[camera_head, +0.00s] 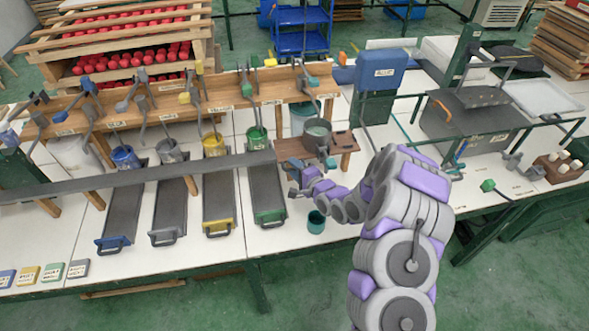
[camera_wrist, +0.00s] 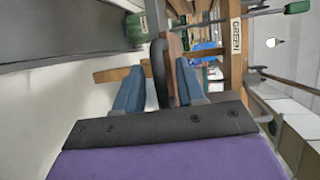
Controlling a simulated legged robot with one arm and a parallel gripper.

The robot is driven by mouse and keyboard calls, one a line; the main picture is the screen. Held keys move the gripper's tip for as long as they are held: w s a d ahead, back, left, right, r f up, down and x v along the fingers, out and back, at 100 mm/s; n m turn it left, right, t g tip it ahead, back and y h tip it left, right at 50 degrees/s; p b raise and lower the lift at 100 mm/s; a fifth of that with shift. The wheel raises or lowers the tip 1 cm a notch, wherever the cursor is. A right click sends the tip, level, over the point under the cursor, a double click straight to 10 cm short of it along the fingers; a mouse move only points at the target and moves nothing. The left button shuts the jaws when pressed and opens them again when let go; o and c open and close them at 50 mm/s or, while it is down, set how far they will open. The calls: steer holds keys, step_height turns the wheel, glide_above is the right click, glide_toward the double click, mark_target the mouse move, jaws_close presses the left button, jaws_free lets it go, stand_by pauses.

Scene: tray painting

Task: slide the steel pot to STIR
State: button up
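A steel pot (camera_head: 318,134) stands on a brown wooden board (camera_head: 290,147) at the right end of the wooden rack. My gripper (camera_head: 293,184) is low in front of that board, close to its front-left edge. In the wrist view my gripper (camera_wrist: 158,90) has its two blue fingers apart. A dark curved bar (camera_wrist: 160,72), which looks like a handle at the board's edge, lies between the fingers, with narrow gaps showing. The pot cannot be made out in the wrist view. I see no readable STIR label.
A green pot (camera_head: 257,137) and its sliding tray (camera_head: 266,190) are just left of my gripper. A small teal cup (camera_head: 316,222) stands on the white table in front. Yellow, grey and blue pots stand farther left.

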steer(key=shift+d, duration=0.15)
steer(key=shift+c, duration=0.4)
steer(key=shift+a, duration=0.2)
jaws_close()
